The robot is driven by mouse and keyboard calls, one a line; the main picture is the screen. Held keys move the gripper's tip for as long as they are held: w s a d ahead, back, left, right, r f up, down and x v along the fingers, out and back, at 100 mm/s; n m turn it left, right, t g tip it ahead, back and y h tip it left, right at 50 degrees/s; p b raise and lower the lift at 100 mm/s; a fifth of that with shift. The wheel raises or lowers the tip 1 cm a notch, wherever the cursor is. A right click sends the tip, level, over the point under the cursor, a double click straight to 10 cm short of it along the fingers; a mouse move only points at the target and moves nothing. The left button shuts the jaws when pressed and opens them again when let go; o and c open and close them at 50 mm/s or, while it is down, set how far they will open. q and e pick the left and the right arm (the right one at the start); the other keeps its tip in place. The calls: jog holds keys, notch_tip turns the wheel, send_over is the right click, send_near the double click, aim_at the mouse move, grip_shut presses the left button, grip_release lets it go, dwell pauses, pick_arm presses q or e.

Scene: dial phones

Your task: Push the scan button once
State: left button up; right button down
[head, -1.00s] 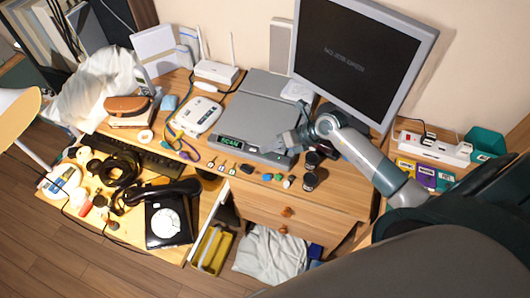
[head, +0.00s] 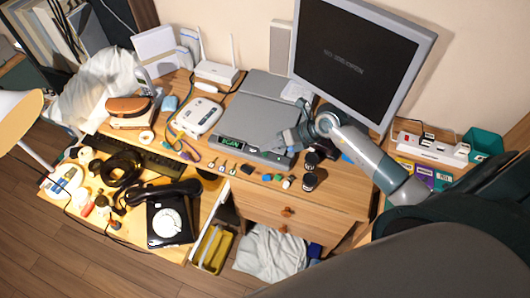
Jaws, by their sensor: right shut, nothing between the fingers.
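A grey flatbed scanner (head: 244,126) lies on the desk below the monitor. Its front panel carries a small green display (head: 230,141) reading SCAN. My right gripper (head: 281,145) is shut and empty, over the right end of the scanner's front panel. The gripper covers that part of the panel, and I cannot make out the scan button or whether the fingertips touch it. My left gripper is not in view.
A monitor (head: 358,60) stands behind my right arm. Small items and dark round pieces (head: 310,181) line the desk's front edge. A black dial phone (head: 168,221) sits on the lower left surface. A power strip (head: 433,147) lies at the right.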

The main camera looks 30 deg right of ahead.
aim_at(268, 156)
jog(key=shift+r, duration=0.1)
notch_tip(268, 156, up, 5)
jog(key=p, duration=0.4)
dwell(1.0)
